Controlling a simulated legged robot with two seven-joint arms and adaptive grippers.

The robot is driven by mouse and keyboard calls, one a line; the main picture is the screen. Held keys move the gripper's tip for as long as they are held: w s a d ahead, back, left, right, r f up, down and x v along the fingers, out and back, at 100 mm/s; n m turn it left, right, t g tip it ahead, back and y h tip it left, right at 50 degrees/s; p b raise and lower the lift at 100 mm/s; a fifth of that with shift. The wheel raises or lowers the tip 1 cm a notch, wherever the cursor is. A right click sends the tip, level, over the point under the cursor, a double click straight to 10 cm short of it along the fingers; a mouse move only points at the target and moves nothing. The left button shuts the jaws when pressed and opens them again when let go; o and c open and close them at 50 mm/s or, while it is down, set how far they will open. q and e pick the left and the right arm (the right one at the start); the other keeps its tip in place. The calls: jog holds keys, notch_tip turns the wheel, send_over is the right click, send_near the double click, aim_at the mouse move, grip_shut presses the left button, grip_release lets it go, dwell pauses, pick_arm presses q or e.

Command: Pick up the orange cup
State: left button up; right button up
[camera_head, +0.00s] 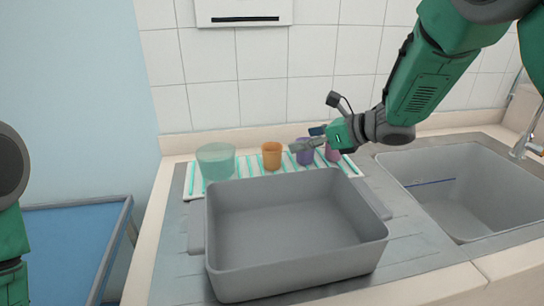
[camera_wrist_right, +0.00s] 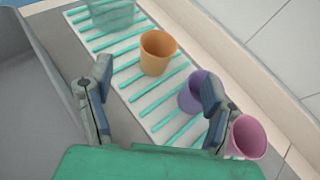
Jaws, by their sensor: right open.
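The orange cup (camera_head: 272,155) stands upright on a striped mat (camera_head: 191,181) behind the grey tub. In the right wrist view the orange cup (camera_wrist_right: 157,52) is ahead of the fingers, with clear space around it. My right gripper (camera_head: 305,143) is open and empty, to the right of the orange cup and over the purple cup. In the wrist view its fingers (camera_wrist_right: 152,95) are spread wide, and the orange cup is beyond them. My left arm shows only at the left edge of the head view; its gripper is out of the picture.
A purple cup (camera_head: 304,157) and a pink cup (camera_head: 333,154) stand to the right on the mat, partly hidden by my right gripper. A translucent green container (camera_head: 216,161) stands to the left. A grey tub (camera_head: 296,225) fills the front counter. The sink (camera_head: 455,190) is at right.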

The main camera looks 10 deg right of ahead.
aim_at(272, 148)
jog(key=x, duration=0.5)
jog(key=shift+a, duration=0.15)
jog(key=shift+w+a+f, duration=0.2)
jog(key=shift+w+a, duration=0.1)
jog(key=shift+a, duration=0.15)
jog(key=x, duration=0.4)
jog(key=shift+w+d+f+p, duration=0.15)
jog(key=shift+w+f+p, duration=0.2)
jog(key=shift+f, duration=0.2)
jog(key=shift+r, duration=0.1)
jog(key=shift+c, duration=0.8)
jog(key=c, duration=0.8)
